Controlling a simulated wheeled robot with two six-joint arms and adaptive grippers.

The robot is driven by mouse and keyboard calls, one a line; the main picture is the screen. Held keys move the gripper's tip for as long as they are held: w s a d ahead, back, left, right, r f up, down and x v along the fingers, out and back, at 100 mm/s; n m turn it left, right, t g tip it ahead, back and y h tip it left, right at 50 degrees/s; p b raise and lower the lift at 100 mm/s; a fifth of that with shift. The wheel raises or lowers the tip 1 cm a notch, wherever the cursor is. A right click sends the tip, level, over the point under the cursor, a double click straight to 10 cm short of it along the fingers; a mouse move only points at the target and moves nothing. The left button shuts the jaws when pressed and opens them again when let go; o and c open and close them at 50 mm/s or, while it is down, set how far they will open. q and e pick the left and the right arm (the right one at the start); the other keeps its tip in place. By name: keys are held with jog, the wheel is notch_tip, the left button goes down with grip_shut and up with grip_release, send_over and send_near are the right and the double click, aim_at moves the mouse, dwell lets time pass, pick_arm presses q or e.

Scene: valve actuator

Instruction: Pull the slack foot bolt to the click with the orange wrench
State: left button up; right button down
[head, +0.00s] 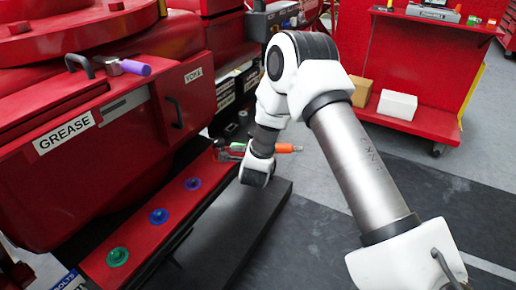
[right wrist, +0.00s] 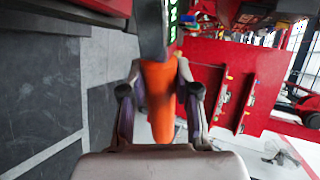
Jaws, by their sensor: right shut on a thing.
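The orange wrench handle (right wrist: 158,92) stands between the fingers of my right gripper (right wrist: 159,75), which is shut on it in the right wrist view. The wrench's dark shaft runs up from the handle there. In the head view the orange handle end (head: 288,148) sticks out to the right behind my right wrist. My wrist hides most of the wrench and gripper there. A red foot rail (head: 140,237) carries bolts with a green collar (head: 118,257), a blue collar (head: 158,216) and a purple collar (head: 193,184). I cannot tell whether the wrench sits on a bolt. My left gripper is out of view.
The red machine body (head: 100,150) with a GREASE label fills the left. A purple-handled tool (head: 135,67) lies on top of it. A red cart (head: 410,110) with a white box (head: 397,105) stands at the back right.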

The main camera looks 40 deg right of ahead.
jog(key=shift+s+a+m+g+h, duration=0.7)
jog(key=shift+a+m+g+h, duration=0.1)
jog(key=shift+m, duration=0.2)
jog(key=shift+a+r, duration=0.1)
jog(key=shift+s+a, duration=0.1)
jog(key=shift+s, duration=0.05)
dwell(0.3)
notch_tip(320, 180, up, 5)
jog(key=p, duration=0.3)
dwell(0.7)
dwell(0.5)
